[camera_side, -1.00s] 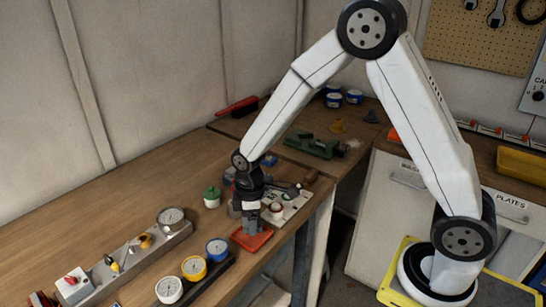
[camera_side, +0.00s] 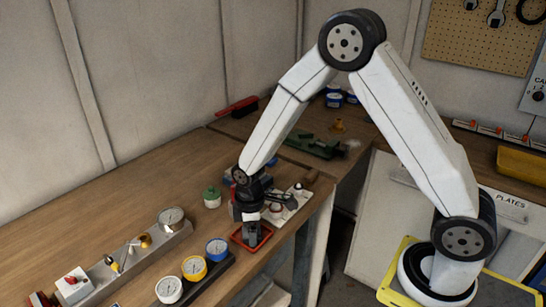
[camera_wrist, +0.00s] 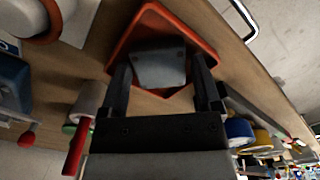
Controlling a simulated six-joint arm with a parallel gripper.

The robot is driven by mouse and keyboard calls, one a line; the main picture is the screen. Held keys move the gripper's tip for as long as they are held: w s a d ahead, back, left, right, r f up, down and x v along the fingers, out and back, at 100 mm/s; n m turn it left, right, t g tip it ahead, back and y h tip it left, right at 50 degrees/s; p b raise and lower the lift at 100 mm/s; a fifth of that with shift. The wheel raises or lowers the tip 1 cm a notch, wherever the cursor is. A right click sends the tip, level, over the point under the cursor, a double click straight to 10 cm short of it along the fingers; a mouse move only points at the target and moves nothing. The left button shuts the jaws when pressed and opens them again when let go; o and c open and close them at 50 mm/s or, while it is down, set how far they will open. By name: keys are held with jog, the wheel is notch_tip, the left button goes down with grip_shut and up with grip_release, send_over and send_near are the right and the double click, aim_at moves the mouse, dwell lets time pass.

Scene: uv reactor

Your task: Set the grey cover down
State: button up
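The grey cover (camera_wrist: 158,66) lies flat within the red tray (camera_wrist: 151,10) in the wrist view. The tray also shows in the side view (camera_side: 266,238), near the table's front edge. My gripper (camera_wrist: 162,66) is down at the tray, with one finger on either side of the cover. In the side view my gripper (camera_side: 251,240) hides most of the cover and part of the tray.
A black holder with white, yellow and blue dials (camera_side: 194,268) stands left of the tray. A grey panel with a gauge (camera_side: 171,216) lies beyond it. A green-topped jar (camera_side: 212,198) and a pale plate with knobs (camera_side: 291,203) stand nearby. Bare tabletop lies at left.

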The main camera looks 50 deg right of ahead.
jog(key=shift+r, duration=0.15)
notch_tip(320, 180, up, 12)
dwell(1.0)
jog(key=shift+s, duration=0.1)
dwell(0.4)
jog(key=s+d+f+m+t, duration=0.2)
jog(key=s+d+m, duration=0.2)
jog(key=s+m, duration=0.5)
jog(key=s, duration=0.2)
jog(key=shift+s+t, duration=0.3)
jog(key=shift+s, duration=0.05)
dwell(0.8)
